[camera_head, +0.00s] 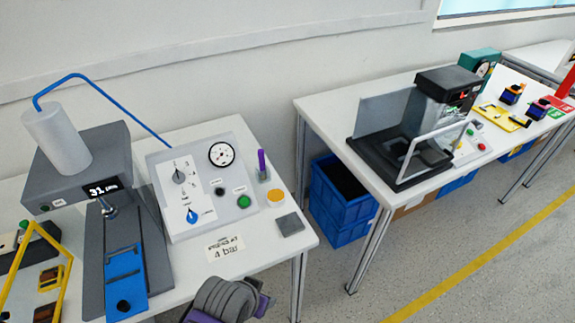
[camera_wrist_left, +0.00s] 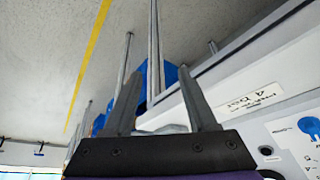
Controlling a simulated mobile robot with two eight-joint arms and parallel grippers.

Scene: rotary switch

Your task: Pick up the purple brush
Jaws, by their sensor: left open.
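The purple brush (camera_head: 262,162) stands upright in a small holder at the right end of the control panel on the near table. My left arm shows at the bottom of the head view as a grey and purple wrist part, in front of the table's edge and well short of the brush. Its fingertips cannot be made out there. In the left wrist view my left gripper (camera_wrist_left: 159,72) has its two grey fingers spread with nothing held between them. I cannot make out the brush in that view. My right gripper is not in view.
The control panel (camera_head: 204,217) with gauge and knobs stands left of the brush. A yellow disc (camera_head: 275,196), a grey square (camera_head: 290,224) and a "4 bar" label (camera_head: 226,249) lie nearby. A grey press (camera_head: 80,165) stands at left. A second table is at right.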

